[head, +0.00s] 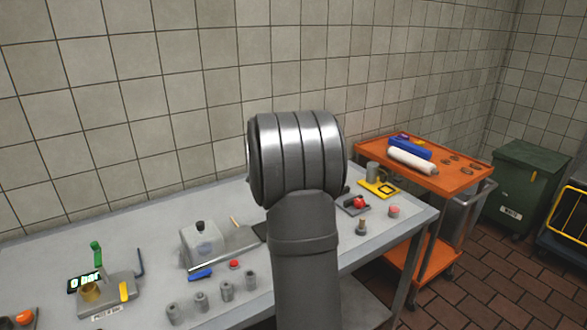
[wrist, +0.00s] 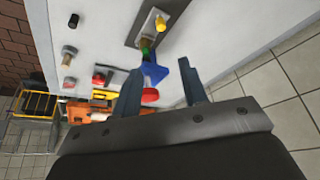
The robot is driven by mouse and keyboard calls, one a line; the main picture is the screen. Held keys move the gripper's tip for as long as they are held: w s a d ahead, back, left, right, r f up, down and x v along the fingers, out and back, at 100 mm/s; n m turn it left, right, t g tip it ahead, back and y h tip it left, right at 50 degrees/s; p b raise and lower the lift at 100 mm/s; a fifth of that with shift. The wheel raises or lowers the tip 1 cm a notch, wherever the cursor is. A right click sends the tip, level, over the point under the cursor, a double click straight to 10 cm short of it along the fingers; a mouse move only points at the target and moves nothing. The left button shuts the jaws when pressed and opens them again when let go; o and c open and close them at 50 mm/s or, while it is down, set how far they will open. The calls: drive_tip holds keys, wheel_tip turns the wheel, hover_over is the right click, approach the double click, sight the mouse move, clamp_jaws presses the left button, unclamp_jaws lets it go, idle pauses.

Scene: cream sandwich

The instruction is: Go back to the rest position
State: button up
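My gripper (wrist: 160,68) shows in the wrist view with its two dark blue-grey fingers apart. No object is clearly held between them. A blue piece (wrist: 155,72) and a red piece (wrist: 150,95) show in line with the gap, seemingly beyond the fingers. In the head view my arm stands upright in the middle, and my gripper is hidden. The grey table (head: 55,252) runs behind and around the arm.
An orange cart (head: 468,178) and a green bin (head: 528,180) stand right. A tiled wall (head: 150,100) is behind.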

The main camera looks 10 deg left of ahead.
drive_tip(key=x, duration=1.7)
drive_tip(key=shift+f, duration=0.2)
drive_tip(key=shift+s+a, duration=0.5)
drive_tip(key=o, duration=0.5)
drive_tip(key=shift+s+r, duration=0.1)
drive_tip(key=shift+r, duration=0.05)
drive_tip(key=o, duration=0.8)
drive_tip(key=shift+s+r+m+t+h, duration=0.4)
drive_tip(key=shift+s+r+h, duration=0.1)
drive_tip(key=shift+s+r, duration=0.5)
drive_tip(key=shift+c, duration=0.2)
drive_tip(key=shift+o, duration=0.4)
drive_tip(key=s+r+m+t+h, duration=0.1)
drive_tip(key=s+r+m+t, duration=0.1)
drive_tip(key=s+r, duration=0.4)
drive_tip(key=shift+s+r+t, duration=0.35)
drive_tip(key=shift+s+t, duration=0.35)
drive_tip(key=shift+s, duration=0.05)
drive_tip(key=x, duration=0.9)
drive_tip(key=shift+w+d+f, duration=0.15)
drive_tip(key=shift+w+f, duration=0.05)
drive_tip(key=shift+w, duration=0.05)
drive_tip(key=v, duration=1)
